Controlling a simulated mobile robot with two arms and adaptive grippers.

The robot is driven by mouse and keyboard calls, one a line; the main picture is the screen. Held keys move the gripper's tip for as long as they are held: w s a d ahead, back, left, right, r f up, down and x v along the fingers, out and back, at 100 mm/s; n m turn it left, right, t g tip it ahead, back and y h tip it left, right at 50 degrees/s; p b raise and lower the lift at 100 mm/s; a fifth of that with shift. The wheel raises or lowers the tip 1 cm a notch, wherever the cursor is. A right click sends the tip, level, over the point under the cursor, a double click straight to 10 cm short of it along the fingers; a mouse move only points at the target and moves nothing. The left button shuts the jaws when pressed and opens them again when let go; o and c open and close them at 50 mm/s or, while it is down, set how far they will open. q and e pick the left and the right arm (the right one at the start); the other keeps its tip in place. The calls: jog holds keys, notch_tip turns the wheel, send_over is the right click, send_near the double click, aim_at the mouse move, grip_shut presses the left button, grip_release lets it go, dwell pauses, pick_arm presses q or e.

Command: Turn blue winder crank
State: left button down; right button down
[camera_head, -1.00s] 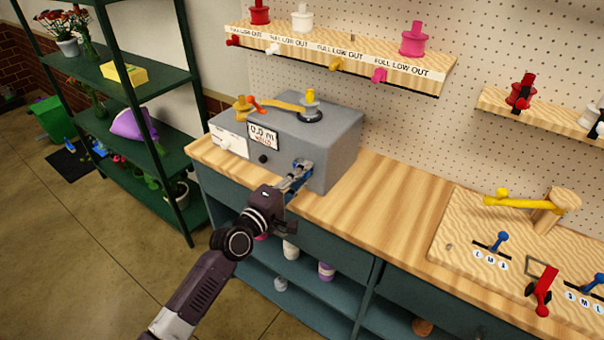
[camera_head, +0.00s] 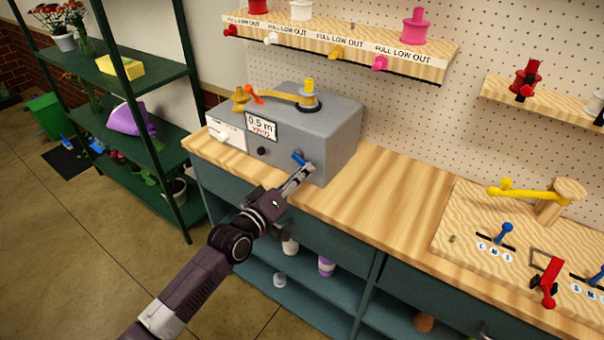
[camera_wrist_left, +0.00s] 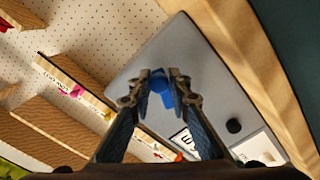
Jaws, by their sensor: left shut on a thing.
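The winder (camera_head: 325,122) is a grey box on the wooden worktop, with a white display (camera_head: 261,126) reading 0.5 m. Its blue crank (camera_head: 298,158) is on the front face near the right end. My left gripper (camera_head: 302,168) reaches up to it from the lower left and is shut on the blue crank. In the left wrist view, the crank's blue knob (camera_wrist_left: 161,92) shows between the two fingertips (camera_wrist_left: 159,76). Most of the crank's arm is hidden by the fingers. My right gripper is not in view.
On the winder's top lies a yellow arm (camera_head: 277,95) with an orange lever. A shelf of spools (camera_head: 345,45) hangs above. A wooden board (camera_head: 460,245) with levers lies to the right. The worktop (camera_head: 385,180) between them is clear. A green rack (camera_head: 150,85) stands left.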

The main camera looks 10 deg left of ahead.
pick_arm(q)
jog(key=shift+w+a+r, duration=0.1)
jog(key=shift+r, duration=0.4)
jog(key=c, duration=2)
grip_release()
jog(key=shift+o, duration=0.9)
jog(key=shift+f, duration=0.25)
jog(key=shift+s+f, duration=0.15)
jog(key=shift+s, duration=0.2)
jog(key=v, duration=1.1)
jog(key=shift+s, duration=0.3)
